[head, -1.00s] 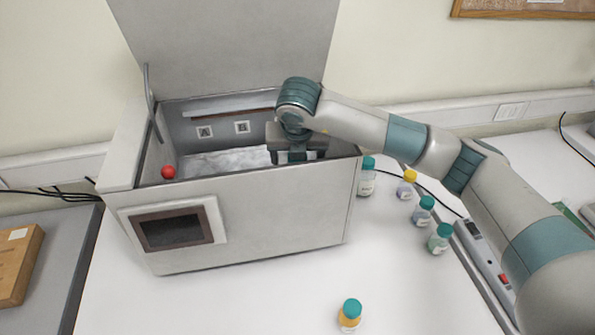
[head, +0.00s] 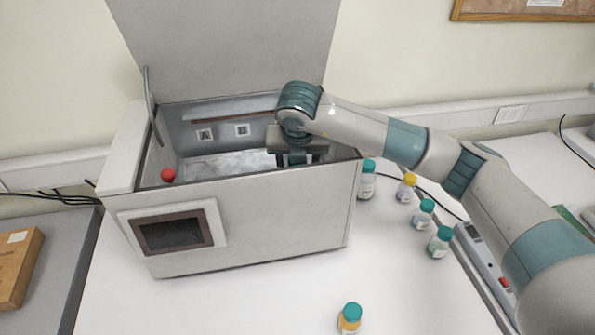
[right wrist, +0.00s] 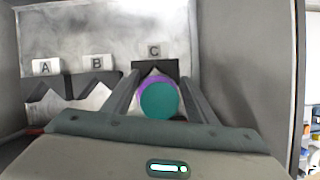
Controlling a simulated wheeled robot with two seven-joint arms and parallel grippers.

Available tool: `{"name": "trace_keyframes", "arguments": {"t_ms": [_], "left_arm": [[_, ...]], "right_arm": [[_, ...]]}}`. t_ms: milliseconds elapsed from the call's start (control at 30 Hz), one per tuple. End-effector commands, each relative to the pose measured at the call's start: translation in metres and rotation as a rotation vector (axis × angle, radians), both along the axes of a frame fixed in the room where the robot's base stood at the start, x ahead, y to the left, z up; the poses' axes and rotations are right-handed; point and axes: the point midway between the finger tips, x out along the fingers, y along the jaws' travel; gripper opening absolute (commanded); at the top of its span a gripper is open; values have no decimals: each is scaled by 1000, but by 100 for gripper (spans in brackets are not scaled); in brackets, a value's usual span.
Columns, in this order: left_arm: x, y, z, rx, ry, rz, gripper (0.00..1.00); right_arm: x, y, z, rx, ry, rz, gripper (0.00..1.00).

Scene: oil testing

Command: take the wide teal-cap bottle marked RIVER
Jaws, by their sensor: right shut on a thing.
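My right gripper (right wrist: 158,98) is inside the open grey box, shut on a teal-capped bottle (right wrist: 159,99). In the right wrist view the bottle is seen from above, with a purple rim around its teal cap, in front of the plate marked C. Its label is hidden, so I cannot read any name. In the head view the right gripper (head: 296,158) reaches down near the box's right end, and the held bottle is hidden behind the front wall. My left gripper is not in view.
The box (head: 260,210) has a raised lid (head: 225,45) and a red knob (head: 168,175). Plates A (right wrist: 45,67) and B (right wrist: 97,62) mark other places inside. Several small bottles (head: 423,213) stand right of the box; another (head: 350,317) stands in front. The front table is mostly clear.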

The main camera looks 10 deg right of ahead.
Motion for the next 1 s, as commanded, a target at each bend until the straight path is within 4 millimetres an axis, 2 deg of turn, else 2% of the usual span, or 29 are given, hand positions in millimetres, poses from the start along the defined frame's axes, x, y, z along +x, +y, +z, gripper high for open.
{"name": "trace_keyframes", "arguments": {"t_ms": [267,700,833,1000], "left_arm": [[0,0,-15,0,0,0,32],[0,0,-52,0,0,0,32],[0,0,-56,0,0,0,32],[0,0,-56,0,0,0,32]], "right_arm": [[1,1,18,2,-6,0,17],[1,1,84,2,-6,0,17],[1,1,95,1,-4,0,17],[0,0,100,1,-1,0,17]]}}
